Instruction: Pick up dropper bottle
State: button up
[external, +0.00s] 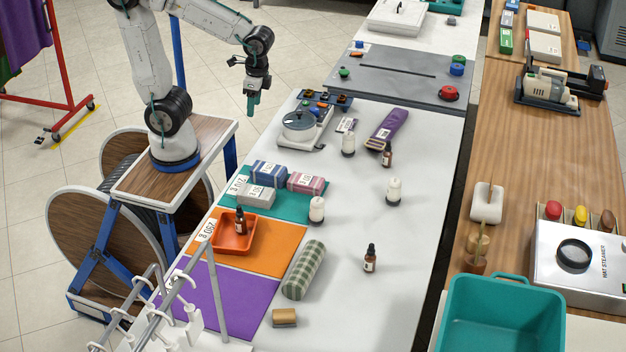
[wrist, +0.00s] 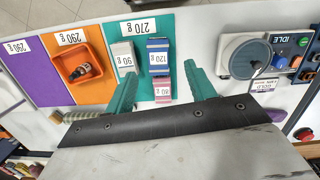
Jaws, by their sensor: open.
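One amber dropper bottle (external: 240,221) with a black top stands in the small orange tray (external: 224,246). In the wrist view this bottle (wrist: 79,71) shows in the tray (wrist: 99,79) at left. A second dropper bottle (external: 370,259) stands on the white table at front right. A third dropper bottle (external: 387,156) stands beside the purple pouch. My gripper (external: 252,103) hangs high at the table's left edge, well away from all three bottles. Its teal fingers are spread apart and empty in the wrist view (wrist: 162,88).
White bottles (external: 317,209) and a green checked roll (external: 304,270) stand or lie around the dropper bottles. A metal rack (external: 210,285) rises at the front left. Bare table surrounds the front right bottle.

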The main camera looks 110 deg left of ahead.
jog(key=w+a+f+n, duration=0.1)
jog(key=w+a+f, duration=0.15)
jog(key=w, duration=0.45)
jog(key=w+a+f, duration=0.2)
jog(key=w+a, duration=0.2)
jog(key=w, duration=0.4)
jog(key=n+t, duration=0.1)
jog(key=n, duration=0.1)
send_near(388, 146)
jog(key=f, duration=0.5)
jog(key=shift+a+f, duration=0.1)
jog(key=shift+a, duration=0.25)
notch_tip(388, 146, down, 7)
jog(key=shift+s+f, duration=0.15)
jog(key=shift+f, duration=0.1)
jog(key=c, duration=1.1)
